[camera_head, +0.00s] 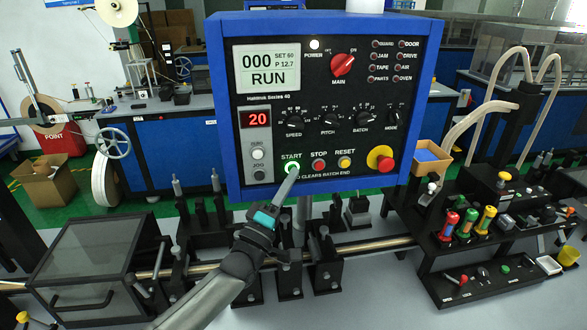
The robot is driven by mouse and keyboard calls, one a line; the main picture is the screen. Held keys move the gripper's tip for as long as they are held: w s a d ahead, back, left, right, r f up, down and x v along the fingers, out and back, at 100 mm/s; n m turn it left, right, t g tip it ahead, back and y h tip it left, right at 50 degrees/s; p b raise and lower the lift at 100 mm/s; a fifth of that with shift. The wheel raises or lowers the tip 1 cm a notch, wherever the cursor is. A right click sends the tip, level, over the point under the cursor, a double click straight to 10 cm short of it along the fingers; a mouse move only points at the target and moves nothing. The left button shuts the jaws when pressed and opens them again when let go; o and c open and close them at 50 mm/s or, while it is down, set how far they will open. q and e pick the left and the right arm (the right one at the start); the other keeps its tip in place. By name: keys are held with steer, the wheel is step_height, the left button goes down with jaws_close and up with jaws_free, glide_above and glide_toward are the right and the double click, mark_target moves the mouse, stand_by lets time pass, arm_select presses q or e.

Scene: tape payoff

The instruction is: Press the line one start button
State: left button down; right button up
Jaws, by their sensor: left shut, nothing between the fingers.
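The control panel (320,40) is a blue-framed black box facing me. Its screen (268,68) reads 000 and RUN, with SET 60 and P 12.7. The start button (292,169) is round and lit green, under the word START. My left gripper (292,176) is shut and empty. Its narrow tip is at the lower edge of the start button in the picture; I cannot tell whether it touches. The red stop button (318,166) and yellow reset button (344,163) sit to its right. My right gripper is not in view.
A red emergency knob (380,159) sits right of reset, and a red main switch (342,65) is above. A clear-lidded box (95,262) stands at lower left. A rack with coloured handles (465,225) stands at right. A metal rail runs below the panel.

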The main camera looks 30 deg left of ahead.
arm_select(q)
steer(key=s+d+p, duration=0.1)
steer(key=s, duration=0.1)
steer(key=s+d+p, duration=0.2)
steer(key=shift+s+d, duration=0.3)
steer(key=shift+s, duration=0.1)
stand_by(0.9)
